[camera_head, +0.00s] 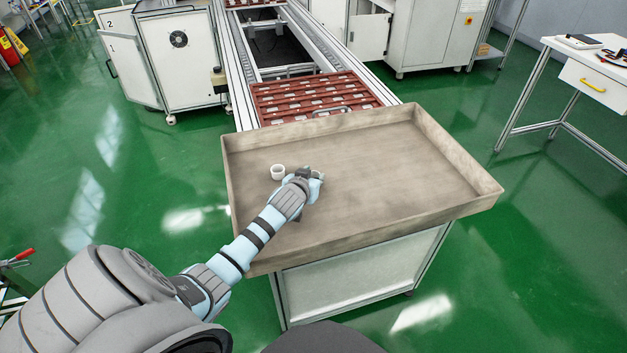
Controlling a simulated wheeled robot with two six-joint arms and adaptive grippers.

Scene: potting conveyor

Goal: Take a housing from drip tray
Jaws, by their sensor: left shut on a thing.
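The drip tray (400,172) is a wide, shallow, grey-brown tray with raised walls on a white-sided stand. A small white round housing (278,172) stands in its left part. My left gripper (314,176) is over the tray, just right of that housing and apart from it. It is shut on another small pale housing (318,176), of which only a little shows past the fingers. I cannot tell whether the held housing touches the tray floor. My right gripper is not in view.
Behind the tray, a conveyor (232,65) carries red-brown racks (315,95). White cabinets stand on both sides of it. A white table (585,75) is at the far right. The tray's middle and right are empty.

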